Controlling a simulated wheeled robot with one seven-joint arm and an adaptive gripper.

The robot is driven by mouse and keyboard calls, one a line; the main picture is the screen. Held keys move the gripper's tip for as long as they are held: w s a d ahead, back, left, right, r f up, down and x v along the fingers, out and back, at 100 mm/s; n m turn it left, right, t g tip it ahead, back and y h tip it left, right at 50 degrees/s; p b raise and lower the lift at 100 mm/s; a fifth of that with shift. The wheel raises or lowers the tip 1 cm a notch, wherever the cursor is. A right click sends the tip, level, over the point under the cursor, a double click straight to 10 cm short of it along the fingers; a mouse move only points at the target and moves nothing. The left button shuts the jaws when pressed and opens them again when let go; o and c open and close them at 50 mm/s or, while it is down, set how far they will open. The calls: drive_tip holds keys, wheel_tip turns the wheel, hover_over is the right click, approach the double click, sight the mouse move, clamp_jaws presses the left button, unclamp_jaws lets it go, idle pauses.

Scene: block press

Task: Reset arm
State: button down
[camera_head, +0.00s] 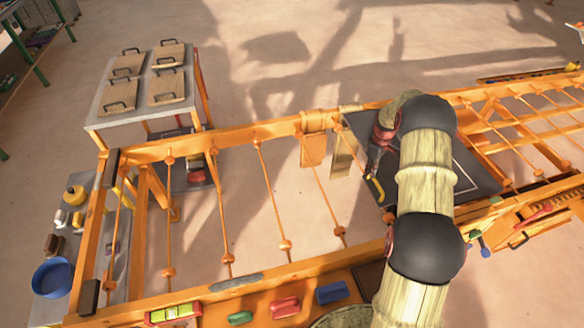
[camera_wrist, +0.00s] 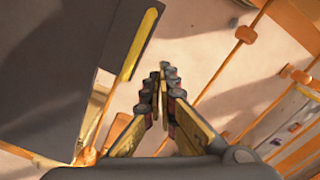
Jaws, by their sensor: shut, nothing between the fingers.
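My arm crosses the right half of the head view, with bamboo-like segments and black joints. My gripper (camera_head: 373,178) hangs at the left of the arm, over the edge of a dark grey board set in the orange frame. In the wrist view my gripper (camera_wrist: 161,85) points away from the camera with its fingertips together and nothing between them. The dark board (camera_head: 470,165) shows partly behind the arm. It also fills the left of the wrist view (camera_wrist: 60,80), with a yellow strip (camera_wrist: 140,45) on its edge.
An orange frame (camera_head: 240,131) with beaded rods runs across the scene. A white table (camera_head: 125,112) with several handled wooden boards stands upper left. A blue bowl (camera_head: 53,278) sits lower left. Red (camera_head: 285,307), green (camera_head: 240,318) and blue (camera_head: 332,292) blocks lie along the front rail.

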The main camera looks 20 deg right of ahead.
drive_tip(key=s+a+m+g, duration=0.1)
drive_tip(key=s+a+m, duration=0.35)
drive_tip(key=s, duration=0.35)
drive_tip(key=s+a+r+t, duration=0.2)
drive_tip(key=s+a+r, duration=0.7)
drive_tip(key=r, duration=0.3)
drive_tip(key=s+a+r+m+t, duration=0.1)
drive_tip(key=s+a+r+t, duration=0.1)
drive_tip(key=s+a+r, duration=0.7)
drive_tip(key=s+a+r+t, duration=0.2)
drive_tip(key=s+a+r, duration=0.7)
drive_tip(key=r, duration=0.8)
drive_tip(key=shift+a+m+t, duration=0.2)
drive_tip(key=shift+m+t, duration=0.1)
drive_tip(key=shift+m, duration=0.05)
